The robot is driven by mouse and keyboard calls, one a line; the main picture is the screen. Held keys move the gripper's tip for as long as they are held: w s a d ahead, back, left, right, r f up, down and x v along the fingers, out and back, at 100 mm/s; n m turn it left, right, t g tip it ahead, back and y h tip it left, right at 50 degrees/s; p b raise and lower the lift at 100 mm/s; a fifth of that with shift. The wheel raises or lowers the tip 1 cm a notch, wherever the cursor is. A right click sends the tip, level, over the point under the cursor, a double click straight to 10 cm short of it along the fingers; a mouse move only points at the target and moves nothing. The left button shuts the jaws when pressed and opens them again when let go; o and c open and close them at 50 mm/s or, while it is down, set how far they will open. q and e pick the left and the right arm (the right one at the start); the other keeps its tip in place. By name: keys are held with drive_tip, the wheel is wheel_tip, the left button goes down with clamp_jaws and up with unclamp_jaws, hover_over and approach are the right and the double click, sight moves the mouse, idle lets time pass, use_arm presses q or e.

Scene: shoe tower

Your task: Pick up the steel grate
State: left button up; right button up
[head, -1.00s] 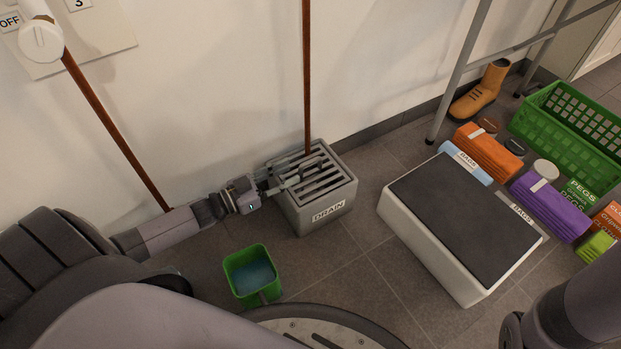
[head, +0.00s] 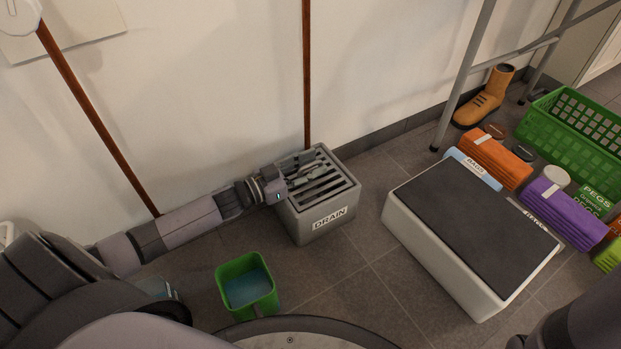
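The steel grate (head: 325,182) is a grey slatted cover on top of a grey box labelled DRAIN (head: 325,222), against the wall. It lies level in the box's top. My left gripper (head: 311,176) reaches in from the left, low over the grate's back-left part, with its fingers along the slats. The fingers are small and dark against the slats, so I cannot tell whether they touch or grip the grate. Only a piece of my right arm (head: 580,320) shows at the lower right; its gripper is out of view.
A copper pipe (head: 307,80) runs down the wall behind the drain box. A green bucket (head: 246,286) stands in front of it. A white step with a dark top (head: 470,225) stands to the right. Folded cloths, a boot (head: 486,98) and a green basket (head: 575,130) lie beyond.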

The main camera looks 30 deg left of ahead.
use_arm(q)
drive_tip(key=shift+c, duration=0.3)
clamp_jaws()
idle(0.7)
